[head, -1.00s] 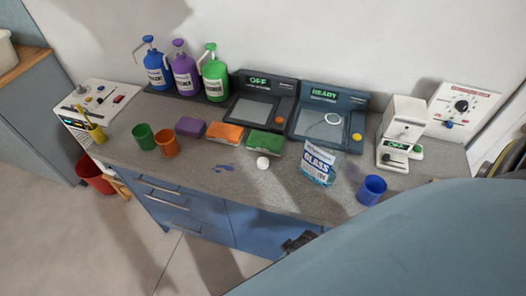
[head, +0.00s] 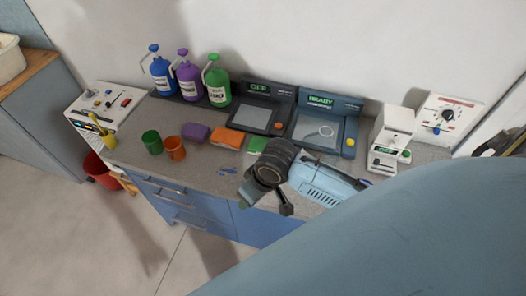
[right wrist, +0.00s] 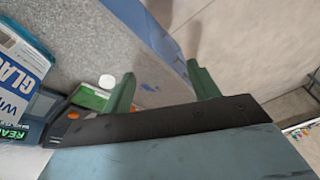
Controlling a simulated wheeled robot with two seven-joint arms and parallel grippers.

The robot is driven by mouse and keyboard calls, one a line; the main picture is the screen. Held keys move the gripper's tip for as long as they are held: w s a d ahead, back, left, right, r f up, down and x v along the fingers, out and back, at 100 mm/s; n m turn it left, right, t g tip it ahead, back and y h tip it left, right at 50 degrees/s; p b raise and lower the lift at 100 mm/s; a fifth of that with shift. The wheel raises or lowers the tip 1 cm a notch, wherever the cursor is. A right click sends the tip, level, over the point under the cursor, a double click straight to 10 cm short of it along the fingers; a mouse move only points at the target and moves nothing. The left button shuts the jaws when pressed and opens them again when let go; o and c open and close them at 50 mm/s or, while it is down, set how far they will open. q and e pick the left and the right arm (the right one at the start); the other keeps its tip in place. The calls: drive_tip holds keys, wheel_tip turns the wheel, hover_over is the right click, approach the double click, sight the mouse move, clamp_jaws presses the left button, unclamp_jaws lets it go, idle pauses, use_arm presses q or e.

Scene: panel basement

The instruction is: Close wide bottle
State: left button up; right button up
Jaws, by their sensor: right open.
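The wide bottle (right wrist: 18,70), with a blue and white label reading GLA and more below, stands at the left edge of the right wrist view; its top is out of frame. In the head view my right arm hides it. A round white cap (right wrist: 106,81) lies on the counter near the green sponge, apart from the bottle in the right wrist view. My right gripper (head: 267,205) is over the counter's front edge, and its two green fingers (right wrist: 162,88) are spread and empty. My left gripper is not in view.
Blue, purple and green pump bottles (head: 188,76) stand at the back. A READY device (head: 318,130) and a white machine (head: 392,138) stand behind.

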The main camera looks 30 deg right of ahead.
drive_tip(key=w+d+r+m+h, duration=0.1)
drive_tip(key=w+d+m+h, duration=0.1)
drive_tip(key=w+d, duration=0.9)
drive_tip(key=shift+d+r+m+g, duration=0.35)
drive_tip(key=shift+d+m, duration=0.2)
drive_tip(key=shift+m, duration=0.25)
drive_tip(key=f+b, duration=0.1)
drive_tip(key=f, duration=0.1)
drive_tip(key=f+b, duration=0.2)
drive_tip(key=f, duration=0.1)
drive_tip(key=w+f+b, duration=0.1)
drive_tip(key=f+b, duration=0.1)
drive_tip(key=shift+f, duration=0.3)
drive_tip(key=shift+w+f+b, duration=0.15)
drive_tip(key=shift+f+b, duration=0.15)
drive_tip(key=shift+b, duration=0.3)
